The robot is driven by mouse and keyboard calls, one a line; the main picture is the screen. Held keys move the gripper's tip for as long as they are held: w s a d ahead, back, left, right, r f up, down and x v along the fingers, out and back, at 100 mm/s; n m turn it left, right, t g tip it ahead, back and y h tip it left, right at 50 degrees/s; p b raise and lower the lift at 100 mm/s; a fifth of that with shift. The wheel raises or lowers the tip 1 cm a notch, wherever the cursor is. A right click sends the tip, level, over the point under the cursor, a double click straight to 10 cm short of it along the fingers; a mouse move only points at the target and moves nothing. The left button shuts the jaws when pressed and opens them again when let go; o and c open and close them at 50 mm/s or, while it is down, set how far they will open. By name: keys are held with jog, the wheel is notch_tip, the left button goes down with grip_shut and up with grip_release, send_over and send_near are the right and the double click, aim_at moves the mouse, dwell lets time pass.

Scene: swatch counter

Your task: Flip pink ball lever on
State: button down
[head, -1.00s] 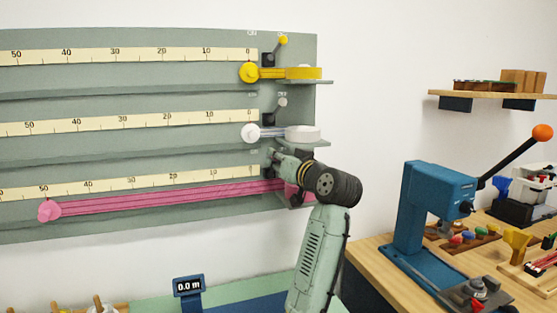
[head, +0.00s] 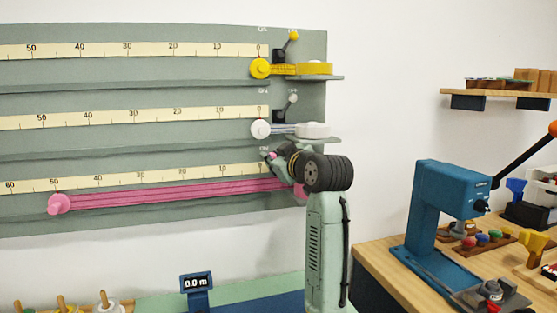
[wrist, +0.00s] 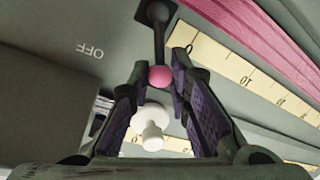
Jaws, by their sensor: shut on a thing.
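The pink ball (wrist: 160,77) tops a dark lever (wrist: 158,35) whose square base is on the grey-green board. In the wrist view my gripper (wrist: 160,70) has its two dark fingers on either side of the ball, shut on it. In the head view my gripper (head: 277,158) is at the right end of the lowest row, by the pink band (head: 170,195). The arm hides most of the lever there.
Above are the white-ball lever (head: 292,98) and the yellow-ball lever (head: 294,36), with small ledges (head: 315,139) beneath their rolls. A white knob (wrist: 153,125) shows between my fingers. A blue press (head: 445,205) stands on the wooden bench at right.

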jog(key=shift+s+a+f+n, duration=0.15)
jog(key=shift+a+n, duration=0.1)
jog(key=shift+n, duration=0.25)
jog(key=c, duration=1.5)
grip_release()
jog(key=shift+o, duration=0.2)
jog(key=v, duration=1.2)
